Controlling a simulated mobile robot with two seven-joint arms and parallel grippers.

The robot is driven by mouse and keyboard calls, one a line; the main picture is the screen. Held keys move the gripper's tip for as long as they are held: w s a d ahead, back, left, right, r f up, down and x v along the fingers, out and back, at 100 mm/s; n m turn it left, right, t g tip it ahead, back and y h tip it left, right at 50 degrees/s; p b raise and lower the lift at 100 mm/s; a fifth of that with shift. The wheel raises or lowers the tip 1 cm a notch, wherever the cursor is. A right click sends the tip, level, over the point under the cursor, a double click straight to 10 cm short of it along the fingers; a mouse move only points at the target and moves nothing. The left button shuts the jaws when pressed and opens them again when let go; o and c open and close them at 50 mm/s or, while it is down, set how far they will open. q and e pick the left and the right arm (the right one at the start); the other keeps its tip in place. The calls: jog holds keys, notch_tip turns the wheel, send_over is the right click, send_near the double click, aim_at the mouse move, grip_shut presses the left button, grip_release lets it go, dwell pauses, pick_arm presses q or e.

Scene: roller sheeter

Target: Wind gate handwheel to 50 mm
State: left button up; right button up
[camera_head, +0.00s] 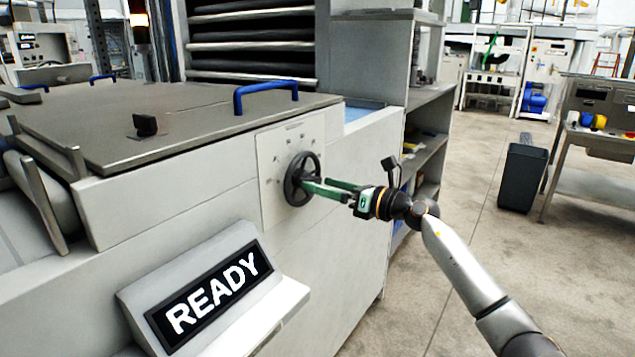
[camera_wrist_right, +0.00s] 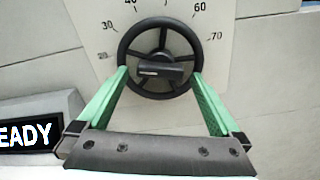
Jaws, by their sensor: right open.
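The black spoked handwheel (camera_head: 302,179) is mounted on a light scale plate (camera_head: 268,160) on the side of the grey machine. In the right wrist view the handwheel (camera_wrist_right: 160,58) fills the upper middle, with a dark bar with a pale mark across its hub. The scale plate (camera_wrist_right: 221,73) shows numbers including 30, 40, 60 and 70 around the wheel; 50 is not visible. My right gripper (camera_head: 322,187) is open, its green fingers reaching to the wheel. In the wrist view the fingers lie on either side of the rim's lower part; contact is unclear. My left gripper is not seen.
A READY display (camera_head: 219,294) juts out from the machine below left of the wheel. A blue handle (camera_head: 266,92) stands on the machine's metal lid (camera_head: 110,115). A dark bin (camera_head: 522,177) stands on the floor at right. Open floor lies right of the machine.

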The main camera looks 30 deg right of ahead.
jog(key=shift+x, duration=1.1)
jog(key=shift+c, duration=0.2)
jog(key=shift+d, duration=0.1)
jog(key=c, duration=1.2)
